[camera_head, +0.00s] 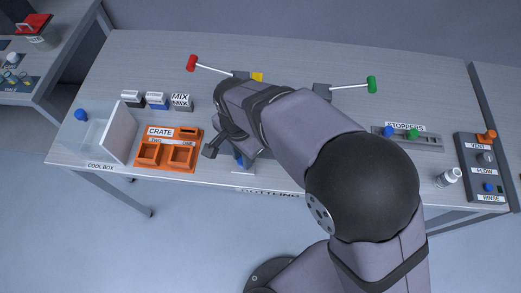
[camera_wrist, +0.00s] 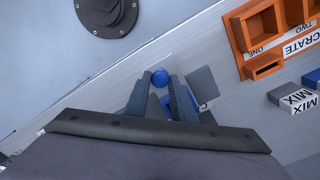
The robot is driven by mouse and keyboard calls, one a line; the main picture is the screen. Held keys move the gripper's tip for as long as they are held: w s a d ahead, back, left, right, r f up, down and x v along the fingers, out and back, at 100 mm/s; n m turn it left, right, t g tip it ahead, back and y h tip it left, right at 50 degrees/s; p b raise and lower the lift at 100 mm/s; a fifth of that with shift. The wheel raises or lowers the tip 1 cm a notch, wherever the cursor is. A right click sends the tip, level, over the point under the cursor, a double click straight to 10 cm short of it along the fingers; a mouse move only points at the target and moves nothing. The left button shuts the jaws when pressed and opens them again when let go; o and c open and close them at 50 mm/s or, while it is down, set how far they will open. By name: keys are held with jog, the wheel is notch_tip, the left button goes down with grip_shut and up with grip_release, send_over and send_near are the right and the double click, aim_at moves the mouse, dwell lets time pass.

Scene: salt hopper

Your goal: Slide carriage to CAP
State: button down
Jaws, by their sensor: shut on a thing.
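The carriage shows as a small blue piece (camera_head: 239,160) at the front middle of the table in the head view, mostly hidden under my arm. In the wrist view its round blue knob (camera_wrist: 160,77) shows at the fingertips, with more blue between the fingers. My gripper (camera_wrist: 160,88) is shut on the carriage, one dark finger on each side. In the head view my gripper (camera_head: 218,146) is partly covered by my wrist. The CAP position is not readable; the front label, partly covered, seems to read BOTTLING (camera_head: 268,193).
A red-ended lever (camera_head: 192,63) and a green-ended lever (camera_head: 371,84) stand at the back. A stoppers rack (camera_head: 435,141) and a control panel (camera_head: 470,160) lie right.

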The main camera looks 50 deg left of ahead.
aim_at(233, 166)
jog(key=shift+s+a, duration=1.1)
jog(key=shift+a, duration=0.05)
jog(key=shift+r, duration=0.1)
jog(key=c, duration=1.5)
grip_release()
jog(key=shift+s, duration=0.1)
jog(key=shift+r+b, duration=0.8)
jog(key=shift+r, duration=2.8)
